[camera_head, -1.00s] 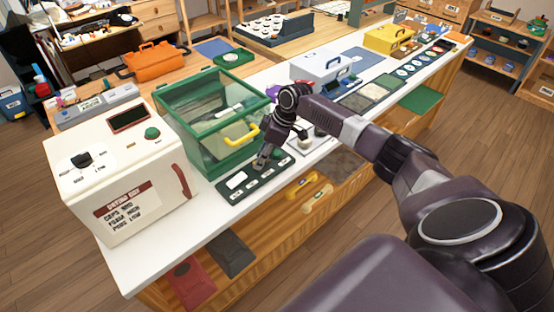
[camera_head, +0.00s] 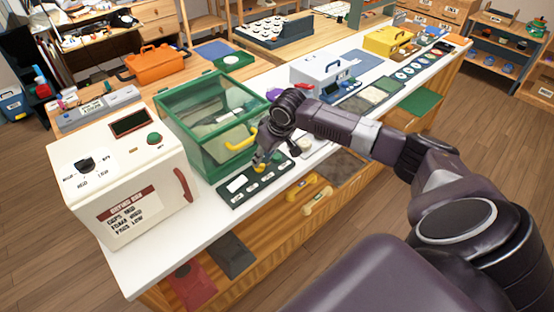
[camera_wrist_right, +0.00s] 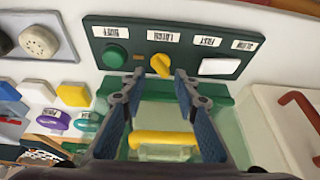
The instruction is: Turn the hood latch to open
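The hood is a green-framed clear box (camera_head: 203,112) with a yellow handle (camera_head: 241,137) on its front; the handle also shows in the wrist view (camera_wrist_right: 163,138). In front of it lies a dark green control panel (camera_head: 233,201). The latch is a yellow knob (camera_wrist_right: 161,65) under a label that seems to read LATCH; it also shows in the head view (camera_head: 259,168). My right gripper (camera_wrist_right: 160,76) is open, its fingertips on either side of the knob and very close to it. Whether they touch it I cannot tell. My left gripper is out of view.
The panel also carries a green button (camera_wrist_right: 115,55) and a white switch (camera_wrist_right: 219,67). A white box with a dial and red handle (camera_head: 130,180) stands left of the hood. Small knobs and a round disc (camera_wrist_right: 40,42) lie beside the panel on the white counter (camera_head: 150,262).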

